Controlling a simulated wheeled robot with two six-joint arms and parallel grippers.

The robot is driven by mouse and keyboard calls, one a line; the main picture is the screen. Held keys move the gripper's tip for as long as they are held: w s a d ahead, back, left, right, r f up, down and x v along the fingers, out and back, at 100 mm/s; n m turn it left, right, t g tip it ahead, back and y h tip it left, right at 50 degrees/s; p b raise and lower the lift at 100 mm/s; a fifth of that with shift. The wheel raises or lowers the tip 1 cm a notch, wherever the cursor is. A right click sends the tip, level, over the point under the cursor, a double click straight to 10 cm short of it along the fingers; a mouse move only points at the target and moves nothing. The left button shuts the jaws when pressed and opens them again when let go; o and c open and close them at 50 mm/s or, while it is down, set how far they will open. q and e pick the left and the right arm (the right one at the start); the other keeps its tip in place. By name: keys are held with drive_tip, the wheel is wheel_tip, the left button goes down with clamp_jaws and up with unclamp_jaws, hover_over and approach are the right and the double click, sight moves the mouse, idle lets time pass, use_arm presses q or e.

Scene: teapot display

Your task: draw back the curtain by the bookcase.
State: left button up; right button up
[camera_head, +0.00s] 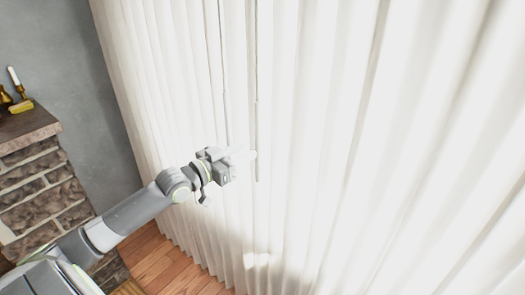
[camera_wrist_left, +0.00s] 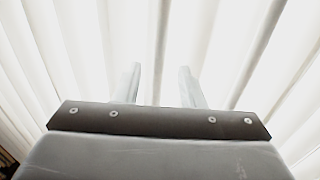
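My left gripper (camera_head: 243,158) is in front of the curtain, near the lower part of these rods. In the left wrist view its two fingers (camera_wrist_left: 160,82) stand apart with only curtain folds showing between them. I cannot tell whether the fingertips touch the cloth. My right gripper and the bookcase are not in view.
A brick fireplace (camera_head: 45,185) with a wooden mantel (camera_head: 25,124) stands at the left. A white candle (camera_head: 13,76) and brass pieces are on the mantel. A grey wall (camera_head: 85,110) lies between fireplace and curtain. Wooden floor (camera_head: 165,265) shows below.

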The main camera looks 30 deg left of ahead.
sight(262, 143)
use_arm(q)
drive_tip(key=b+x, duration=0.4)
drive_tip(key=x, duration=0.3)
drive_tip(key=shift+w+d, duration=0.1)
drive_tip(key=shift+w, duration=0.2)
clamp_jaws()
